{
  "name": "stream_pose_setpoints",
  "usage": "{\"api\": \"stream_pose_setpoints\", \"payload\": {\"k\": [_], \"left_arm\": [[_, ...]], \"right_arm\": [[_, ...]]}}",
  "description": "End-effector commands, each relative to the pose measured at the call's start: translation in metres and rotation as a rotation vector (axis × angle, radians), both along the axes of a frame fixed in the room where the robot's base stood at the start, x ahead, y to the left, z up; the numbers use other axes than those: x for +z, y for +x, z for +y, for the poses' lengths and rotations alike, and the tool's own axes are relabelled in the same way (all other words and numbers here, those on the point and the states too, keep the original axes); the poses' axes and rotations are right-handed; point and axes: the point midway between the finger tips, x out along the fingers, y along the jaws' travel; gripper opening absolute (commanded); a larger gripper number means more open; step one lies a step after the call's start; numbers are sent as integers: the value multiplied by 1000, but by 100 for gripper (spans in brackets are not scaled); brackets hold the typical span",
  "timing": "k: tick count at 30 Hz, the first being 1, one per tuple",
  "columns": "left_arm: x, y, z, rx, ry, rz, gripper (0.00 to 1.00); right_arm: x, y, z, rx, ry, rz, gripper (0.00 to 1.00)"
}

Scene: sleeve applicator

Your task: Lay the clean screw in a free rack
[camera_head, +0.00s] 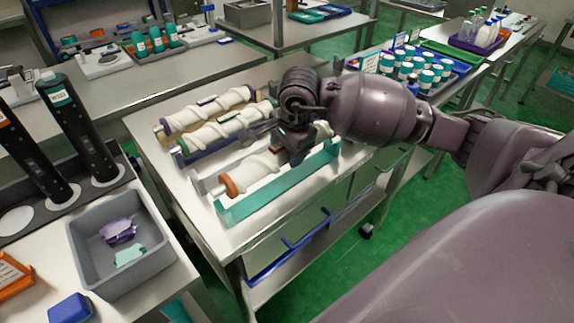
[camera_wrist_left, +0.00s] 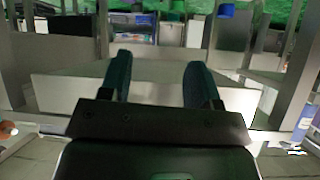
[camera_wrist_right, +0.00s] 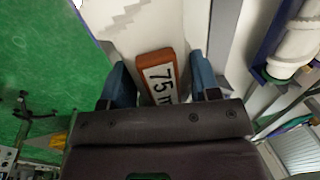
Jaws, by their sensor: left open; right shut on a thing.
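The screw with an orange-brown end collar (camera_head: 229,186) has a cream spiral body and lies nearest the front of the steel table. It lies between a grey rack wall and a teal rack rail (camera_head: 280,189); I cannot tell whether it rests on them. My right gripper (camera_head: 292,152) is over its far half and hides part of it. In the right wrist view the fingers (camera_wrist_right: 162,88) are shut on an orange tag marked 75 (camera_wrist_right: 158,75). My left gripper (camera_wrist_left: 158,82) is open and empty in the left wrist view, and does not show in the head view.
Two more cream screws, one with a purple collar (camera_head: 165,127) and one with a green collar (camera_head: 182,146), lie in racks behind. A blue tray (camera_head: 459,67) of teal-banded jars stands at back right. A grey bin (camera_head: 160,270) and dark cylinders (camera_head: 76,125) are at left.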

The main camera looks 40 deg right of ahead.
Motion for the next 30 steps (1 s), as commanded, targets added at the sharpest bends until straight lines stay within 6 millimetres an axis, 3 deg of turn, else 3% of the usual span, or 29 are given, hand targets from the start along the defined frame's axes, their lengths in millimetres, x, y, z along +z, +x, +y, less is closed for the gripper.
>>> {"api": "stream_pose_setpoints", "payload": {"k": [8, 16, 29, 30], "left_arm": [[-1, 0, 0, 0, 0, 1, 57], [-4, 0, 0, 0, 0, 5, 57], [-6, 0, -1, -2, 0, 6, 57], [-5, 1, -1, -2, 0, 5, 57]], "right_arm": [[-14, 0, 0, 0, 1, -2, 4], [-47, 0, 0, 0, 1, -1, 4], [-52, 1, 0, 1, -1, -4, 4], [-52, 0, 0, 0, -1, -2, 62]]}}
